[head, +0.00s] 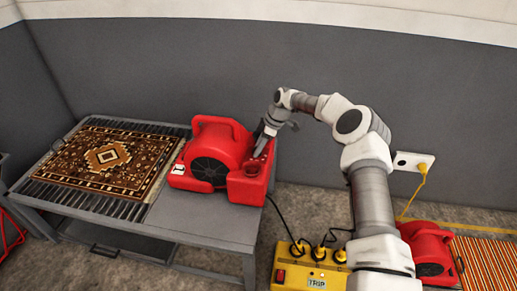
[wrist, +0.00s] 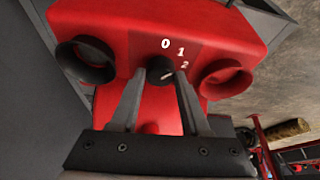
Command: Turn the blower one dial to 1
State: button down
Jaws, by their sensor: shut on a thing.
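A red blower (head: 238,190) stands on the grey table in the head view, and its red control face fills much of the wrist view (wrist: 225,30). A small black dial (wrist: 160,66) sits in the middle of that face, between two round sockets. White marks 0, 1 and 2 run around its upper right side. A short pale line shows low on the dial; I cannot tell exactly where it points. My gripper (wrist: 160,76) is shut on the dial, one finger on each side. In the head view my gripper (head: 263,147) reaches down to the blower's right side, hiding the dial.
A patterned rug (head: 75,158) lies on the slatted left part of the table (head: 200,220). A yellow power box (head: 290,272) with plugs and cables stands right of the table. A second red blower (head: 428,243) sits near an orange striped rug (head: 490,262).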

dwell(0.3)
jog(key=c, duration=0.7)
grip_release()
jog(key=shift+o, duration=0.2)
jog(key=p+v, duration=0.4)
jog(key=v, duration=1.3)
jog(key=shift+r+p, duration=0.2)
jog(key=shift+p, duration=0.15)
